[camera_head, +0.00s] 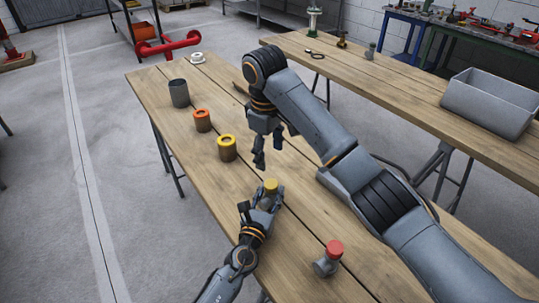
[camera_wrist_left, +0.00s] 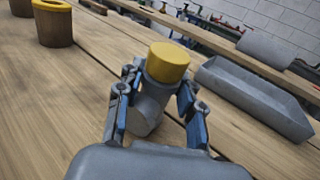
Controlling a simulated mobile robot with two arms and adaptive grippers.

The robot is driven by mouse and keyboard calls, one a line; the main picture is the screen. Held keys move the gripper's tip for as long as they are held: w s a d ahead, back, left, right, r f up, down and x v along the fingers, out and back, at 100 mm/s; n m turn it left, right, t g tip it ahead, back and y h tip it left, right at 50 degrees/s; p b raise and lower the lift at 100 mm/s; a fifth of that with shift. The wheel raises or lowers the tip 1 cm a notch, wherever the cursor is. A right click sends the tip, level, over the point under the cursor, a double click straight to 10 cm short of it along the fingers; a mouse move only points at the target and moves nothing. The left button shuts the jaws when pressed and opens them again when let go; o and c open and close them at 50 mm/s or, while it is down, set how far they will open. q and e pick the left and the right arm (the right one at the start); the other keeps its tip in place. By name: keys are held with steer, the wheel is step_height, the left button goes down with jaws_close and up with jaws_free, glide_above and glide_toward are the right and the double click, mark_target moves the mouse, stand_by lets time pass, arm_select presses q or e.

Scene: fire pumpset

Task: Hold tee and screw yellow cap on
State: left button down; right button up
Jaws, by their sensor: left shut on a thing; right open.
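My left gripper (camera_head: 262,208) is shut on a grey tee (camera_wrist_left: 146,108), low over the wooden table. The yellow cap (camera_head: 271,186) sits upright on top of the tee; in the left wrist view the yellow cap (camera_wrist_left: 167,62) stands between and above the fingers. I cannot tell how tightly it is seated. My right gripper (camera_head: 267,152) is open and empty, pointing down, a little behind and above the yellow cap and apart from it. The fingers partly hide the tee.
A grey fitting with a red cap (camera_head: 334,249) stands on the table (camera_head: 205,165) to the right. A yellow-rimmed pot (camera_head: 227,149), an orange-rimmed pot (camera_head: 202,121) and a grey pot (camera_head: 179,93) stand along the left side. A grey bin (camera_head: 490,105) is on the back table.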

arm_select(q)
steer(key=shift+s+a+f, duration=0.1)
steer(key=shift+f, duration=0.3)
steer(key=c, duration=0.8)
jaws_free()
steer(key=shift+o, duration=0.2)
steer(key=shift+w, duration=0.2)
steer(key=shift+r, duration=0.1)
steer(key=v, duration=0.8)
